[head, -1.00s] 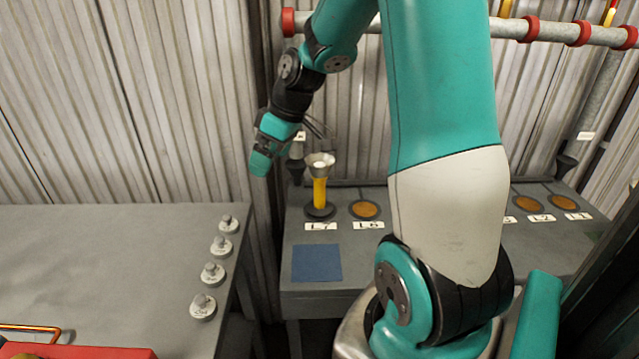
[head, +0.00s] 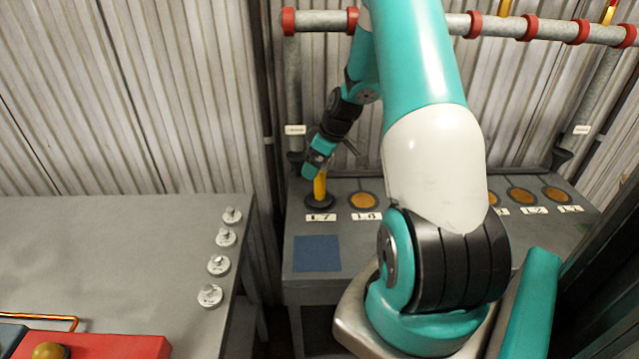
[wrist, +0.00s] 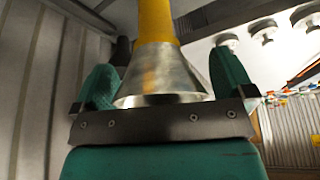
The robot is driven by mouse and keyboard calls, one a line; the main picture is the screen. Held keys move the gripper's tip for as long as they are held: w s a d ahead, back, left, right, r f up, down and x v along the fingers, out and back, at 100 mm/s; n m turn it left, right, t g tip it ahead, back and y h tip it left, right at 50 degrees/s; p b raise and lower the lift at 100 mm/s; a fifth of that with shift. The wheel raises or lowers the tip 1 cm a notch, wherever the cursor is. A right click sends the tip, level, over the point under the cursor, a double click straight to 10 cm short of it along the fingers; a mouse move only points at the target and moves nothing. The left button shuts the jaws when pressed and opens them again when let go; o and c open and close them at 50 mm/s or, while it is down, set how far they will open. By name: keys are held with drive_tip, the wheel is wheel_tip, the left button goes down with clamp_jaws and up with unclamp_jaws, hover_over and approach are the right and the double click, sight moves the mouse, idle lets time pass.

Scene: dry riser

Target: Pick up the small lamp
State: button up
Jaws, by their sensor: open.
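The small lamp (head: 320,187) has a yellow body and stands upright on a dark round base at the spot marked L7 on the grey bench. My gripper (head: 318,158) is at its top and hides its head in the head view. In the wrist view, the lamp's silver flared head (wrist: 163,78) and yellow body (wrist: 155,20) lie between my two teal fingers, which stand apart on either side. A gap shows beside the head, so my gripper is open around the lamp; contact with the palm plate cannot be told.
Orange discs (head: 363,201) mark other spots along the grey bench (head: 350,245). A blue square (head: 317,253) lies in front of the lamp. A corrugated wall and a pipe (head: 460,25) stand behind. The left table (head: 110,250) holds several round knobs (head: 219,264) and a red box (head: 110,346).

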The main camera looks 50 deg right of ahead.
drive_tip(key=c, duration=1.7)
drive_tip(key=shift+r, duration=0.1)
